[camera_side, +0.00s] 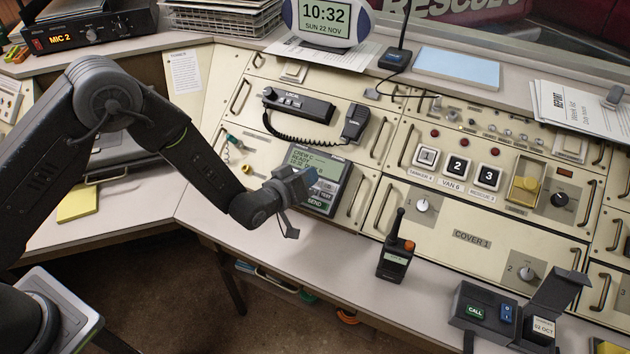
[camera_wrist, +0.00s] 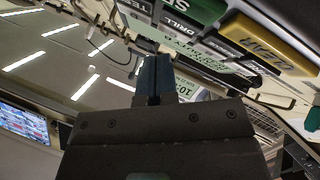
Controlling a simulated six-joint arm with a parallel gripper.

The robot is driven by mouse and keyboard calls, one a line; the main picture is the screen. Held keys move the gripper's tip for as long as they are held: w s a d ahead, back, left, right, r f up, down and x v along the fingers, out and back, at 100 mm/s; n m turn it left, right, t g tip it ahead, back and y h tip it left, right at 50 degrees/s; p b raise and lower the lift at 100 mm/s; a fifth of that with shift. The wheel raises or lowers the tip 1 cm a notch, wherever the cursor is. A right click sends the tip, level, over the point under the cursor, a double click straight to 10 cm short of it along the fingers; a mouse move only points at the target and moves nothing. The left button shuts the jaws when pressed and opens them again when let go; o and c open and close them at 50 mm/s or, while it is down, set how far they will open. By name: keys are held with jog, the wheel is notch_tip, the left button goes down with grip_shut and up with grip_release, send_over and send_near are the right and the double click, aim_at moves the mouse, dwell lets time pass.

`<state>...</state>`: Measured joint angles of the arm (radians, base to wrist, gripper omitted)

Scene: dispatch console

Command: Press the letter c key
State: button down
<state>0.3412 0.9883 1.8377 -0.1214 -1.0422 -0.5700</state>
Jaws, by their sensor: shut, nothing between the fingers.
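No key marked with the letter c can be made out in either view. A grey terminal (camera_side: 338,172) stands at the middle of the console in the side view. Its lit screen reads CREW C READY, and its green SEND key (camera_side: 316,204) shows at the lower edge. My gripper (camera_side: 306,178) is just in front of the terminal's left part and hides some of it. Its fingers (camera_wrist: 153,78) are shut and empty in the wrist view. Beyond them show a green key (camera_wrist: 203,11), a yellow key (camera_wrist: 268,43) and dark keys, one labelled DRILL (camera_wrist: 180,25).
A black radio (camera_side: 396,256) stands upright right of the terminal. A corded handset (camera_side: 355,122) is above it. Numbered buttons (camera_side: 457,167) are farther right. An open box with a CALL button (camera_side: 475,312) is at the front right. The desk in front of the terminal is clear.

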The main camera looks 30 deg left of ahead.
jog(key=shift+s+r, duration=0.1)
jog(key=shift+r, duration=0.05)
jog(key=s+r, duration=0.1)
jog(key=r, duration=0.1)
jog(key=s+r, duration=0.1)
jog(key=r, duration=0.1)
jog(key=shift+s, duration=0.3)
dwell(0.8)
notch_tip(320, 180, up, 8)
dwell(0.6)
dwell(0.4)
